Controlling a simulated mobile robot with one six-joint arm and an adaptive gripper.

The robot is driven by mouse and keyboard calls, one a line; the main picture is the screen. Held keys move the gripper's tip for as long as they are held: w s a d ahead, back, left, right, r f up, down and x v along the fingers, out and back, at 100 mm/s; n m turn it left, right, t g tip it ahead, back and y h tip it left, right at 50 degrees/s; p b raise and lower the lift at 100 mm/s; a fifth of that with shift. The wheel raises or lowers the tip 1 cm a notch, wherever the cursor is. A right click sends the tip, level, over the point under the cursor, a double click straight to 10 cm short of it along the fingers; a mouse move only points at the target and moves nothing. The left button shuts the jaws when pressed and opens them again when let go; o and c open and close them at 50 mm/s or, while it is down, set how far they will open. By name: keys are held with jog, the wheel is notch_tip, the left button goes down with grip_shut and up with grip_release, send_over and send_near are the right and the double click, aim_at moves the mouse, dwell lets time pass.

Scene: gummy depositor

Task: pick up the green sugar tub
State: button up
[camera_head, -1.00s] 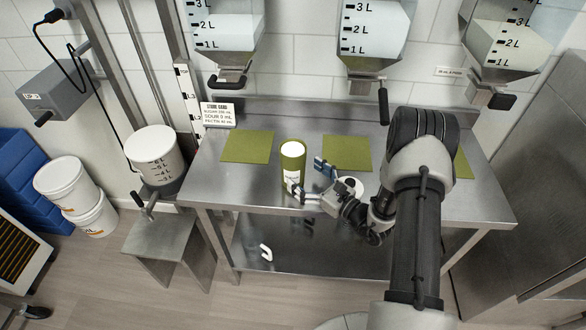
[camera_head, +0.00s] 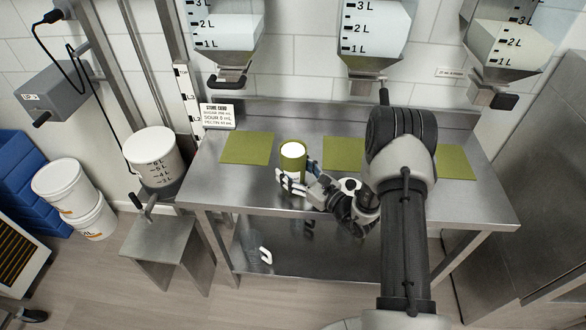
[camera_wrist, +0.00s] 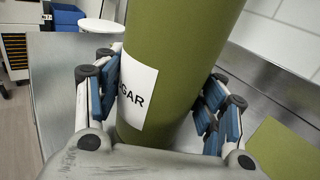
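The green sugar tub (camera_head: 293,162) stands upright on the steel table, with a pale top and a white label. In the wrist view the tub (camera_wrist: 180,60) fills the middle, and part of its label reads "GAR". My gripper (camera_head: 298,182) is at the tub's near side, low on it. In the wrist view my gripper (camera_wrist: 163,88) has its blue-padded fingers spread, one on each side of the tub. The pads are very close to its sides; whether they touch is not clear. The tub's far side is hidden.
Green mats (camera_head: 246,148) lie on the steel table (camera_head: 225,185). Measuring hoppers with handles hang above the back edge, including one in the middle (camera_head: 368,35). A white bucket (camera_head: 153,150) stands to the left on a stand. A small sign (camera_head: 217,115) stands at the back left.

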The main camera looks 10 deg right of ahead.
jog(key=c, duration=0.9)
jog(key=shift+r, duration=0.15)
jog(key=shift+c, duration=0.2)
notch_tip(320, 180, up, 20)
jog(key=p, duration=0.5)
jog(key=shift+p, duration=0.3)
